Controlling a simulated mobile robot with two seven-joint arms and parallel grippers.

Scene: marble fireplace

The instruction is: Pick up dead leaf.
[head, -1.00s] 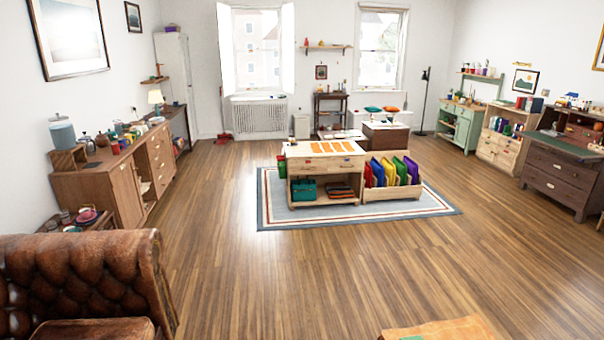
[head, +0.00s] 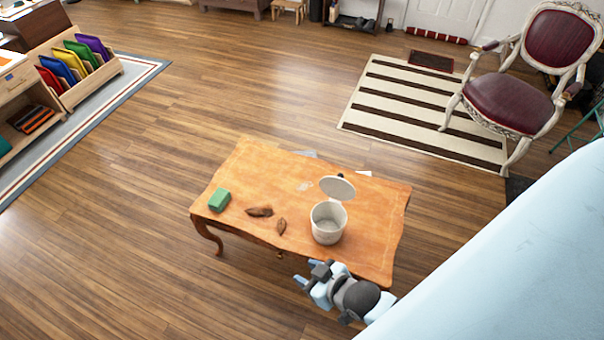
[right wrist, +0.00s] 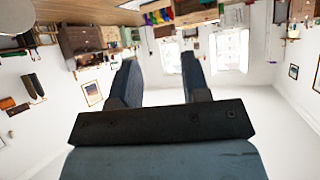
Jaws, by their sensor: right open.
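Two brown dead leaves lie on the wooden table (head: 262,178) in the head view. The larger leaf (head: 260,211) lies left of the smaller leaf (head: 281,226). A white bin (head: 327,224) with its lid (head: 338,187) raised stands on the table to the right of the leaves. My right gripper (head: 307,275) is beside the table's front edge, to the right of and nearer than the leaves. It is open and empty; its two spread fingers also show in the right wrist view (right wrist: 158,75). My left gripper is out of view.
A green block (head: 219,200) lies at the table's left end. A striped rug (head: 425,110) and an armchair (head: 515,90) stand beyond the table at right. Wooden floor is clear to the table's left. Some papers lie on the floor behind the table.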

